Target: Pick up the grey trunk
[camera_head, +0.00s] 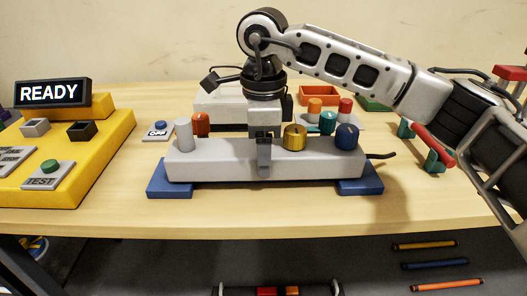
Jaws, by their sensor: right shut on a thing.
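The grey trunk (215,165) is a long, pale grey bar lying level across the front of the table. Its ends rest on or just over two blue blocks (170,188). A gold cylinder (294,138) and a dark blue cylinder (347,137) stand on its right part, and a light grey cylinder (183,135) on its left end. A dark cable (381,156) sticks out at its right end. My right gripper (264,158) points down at the trunk's middle and is shut on it, one finger showing on the front face. The far finger is hidden. My left gripper is out of view.
A yellow console (100,165) with a READY sign (52,93) stands at the left. Behind the trunk are orange, red and teal cylinders and a red-orange tray (320,95). A red-handled green piece (436,150) stands at the right. Coloured rods lie below the table.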

